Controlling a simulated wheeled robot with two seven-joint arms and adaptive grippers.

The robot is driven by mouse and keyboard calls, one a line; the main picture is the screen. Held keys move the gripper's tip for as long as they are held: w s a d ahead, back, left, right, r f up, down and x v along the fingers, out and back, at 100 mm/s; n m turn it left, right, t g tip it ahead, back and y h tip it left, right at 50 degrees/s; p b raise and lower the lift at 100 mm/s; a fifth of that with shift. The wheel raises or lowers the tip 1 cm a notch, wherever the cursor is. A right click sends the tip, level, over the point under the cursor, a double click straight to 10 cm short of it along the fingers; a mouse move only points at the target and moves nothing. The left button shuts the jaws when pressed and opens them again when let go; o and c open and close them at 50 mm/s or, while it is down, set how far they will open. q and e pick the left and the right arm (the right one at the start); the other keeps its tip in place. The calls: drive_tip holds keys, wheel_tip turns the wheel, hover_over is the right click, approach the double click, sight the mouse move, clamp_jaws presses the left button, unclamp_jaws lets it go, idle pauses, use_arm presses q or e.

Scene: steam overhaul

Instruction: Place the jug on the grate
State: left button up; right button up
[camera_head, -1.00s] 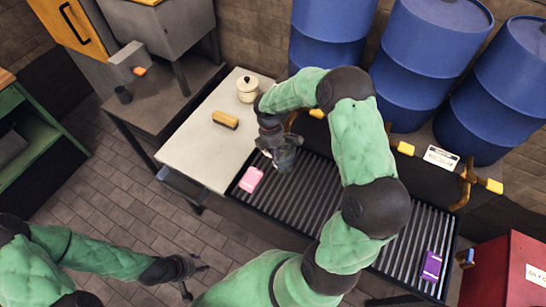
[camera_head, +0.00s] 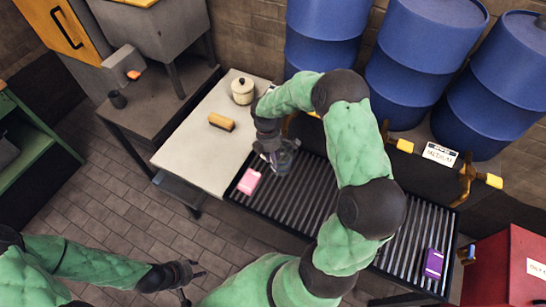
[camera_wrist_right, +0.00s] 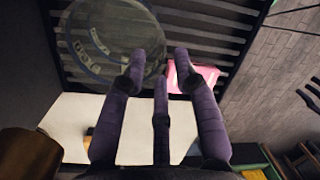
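The jug (camera_head: 286,158) is clear glass and stands over the left part of the dark slatted grate (camera_head: 312,205). It also shows as a round clear shape with markings in the right wrist view (camera_wrist_right: 105,42). My right gripper (camera_head: 273,158) is right beside the jug, pointing down. In the wrist view its fingers (camera_wrist_right: 158,65) are spread, with no object visible between them, and the jug lies beyond the left finger. Whether they touch, and whether the jug fully rests on the slats, I cannot tell. My left gripper (camera_head: 196,287) is open and empty above the floor.
A pink block (camera_head: 249,181) lies left of the jug, and a purple one (camera_head: 433,263) at the grate's right end. A pale table (camera_head: 190,155) adjoins the grate, with a lidded pot (camera_head: 242,91) and yellow brush (camera_head: 221,122). Blue drums (camera_head: 410,75) stand behind. The middle grate is clear.

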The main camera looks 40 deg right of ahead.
wheel_tip(320, 180, up, 12)
drive_tip(key=w+p, duration=0.2)
drive_tip(key=s+a+f+m+y, duration=0.1)
drive_tip(key=a+f+m, duration=0.1)
drive_tip(key=a+f, duration=0.3)
drive_tip(key=s+a+f+m+y, duration=0.1)
drive_tip(key=s+a+f+m, duration=0.1)
drive_tip(key=a+f, duration=0.3)
drive_tip(key=s+a+f+m+t+y, duration=0.1)
drive_tip(key=a+f+m, duration=0.1)
drive_tip(key=a+f, duration=0.3)
drive_tip(key=shift+s+f, duration=0.15)
drive_tip(key=shift+s, duration=0.05)
drive_tip(key=s+a+f+m, duration=0.4)
drive_tip(key=s+m, duration=0.1)
drive_tip(key=s, duration=0.1)
drive_tip(key=s+a+f+m+t+y, duration=0.1)
drive_tip(key=s+a+f+m, duration=0.2)
drive_tip(key=s+a+m, duration=0.1)
drive_tip(key=shift+s+a+f+m, duration=0.4)
drive_tip(key=shift+s+m, duration=0.2)
drive_tip(key=shift+s, duration=0.6)
